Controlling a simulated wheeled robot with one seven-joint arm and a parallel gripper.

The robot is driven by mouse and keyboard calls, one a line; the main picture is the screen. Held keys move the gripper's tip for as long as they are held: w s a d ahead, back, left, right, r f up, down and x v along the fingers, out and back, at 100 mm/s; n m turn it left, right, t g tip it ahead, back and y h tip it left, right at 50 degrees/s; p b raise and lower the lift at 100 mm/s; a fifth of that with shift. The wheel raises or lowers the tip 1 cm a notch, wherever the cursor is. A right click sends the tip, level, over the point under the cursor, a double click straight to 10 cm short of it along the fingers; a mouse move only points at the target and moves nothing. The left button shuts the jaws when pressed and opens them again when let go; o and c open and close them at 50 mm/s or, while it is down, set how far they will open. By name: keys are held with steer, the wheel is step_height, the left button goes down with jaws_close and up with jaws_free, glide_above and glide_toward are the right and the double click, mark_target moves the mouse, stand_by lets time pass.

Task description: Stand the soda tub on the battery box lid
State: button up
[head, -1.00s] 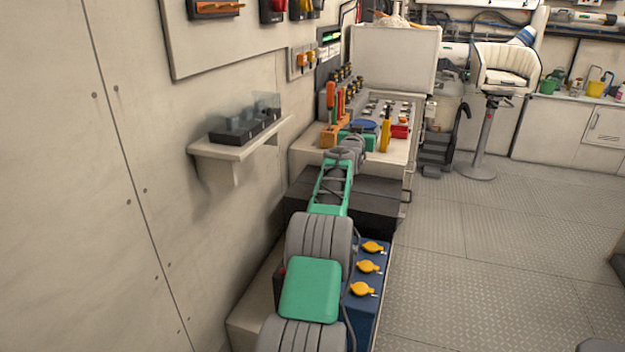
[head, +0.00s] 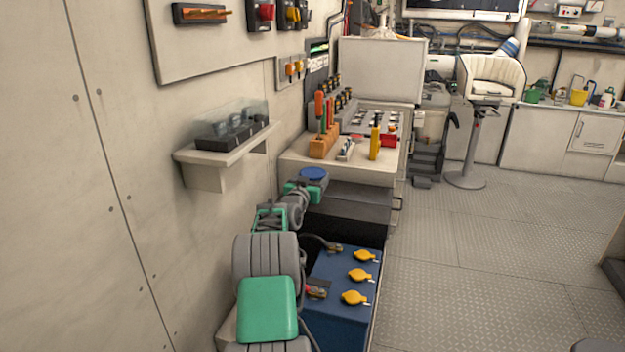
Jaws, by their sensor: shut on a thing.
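The soda tub (head: 313,174) shows as a round blue lid at the end of my arm, left of the bench front. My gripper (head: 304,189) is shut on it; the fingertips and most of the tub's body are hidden. The tub appears above the dark box top (head: 352,205), which looks like the battery box lid. I cannot tell whether the tub touches it. A blue battery (head: 335,318) with yellow caps and cable clamps lies in front of the dark top.
The bench (head: 365,163) behind holds an orange block (head: 323,145) with upright tools, a yellow tool (head: 375,143) and a red item (head: 389,140). A wall shelf (head: 225,152) juts out at the left. Floor at the right is clear.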

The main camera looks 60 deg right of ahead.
steer(key=shift+r, duration=0.2)
steer(key=shift+f, duration=0.2)
steer(key=o, duration=1.8)
steer(key=shift+r, duration=0.15)
steer(key=a, duration=0.4)
steer(key=s+a, duration=0.1)
steer(key=a, duration=0.7)
steer(key=shift+s, duration=0.4)
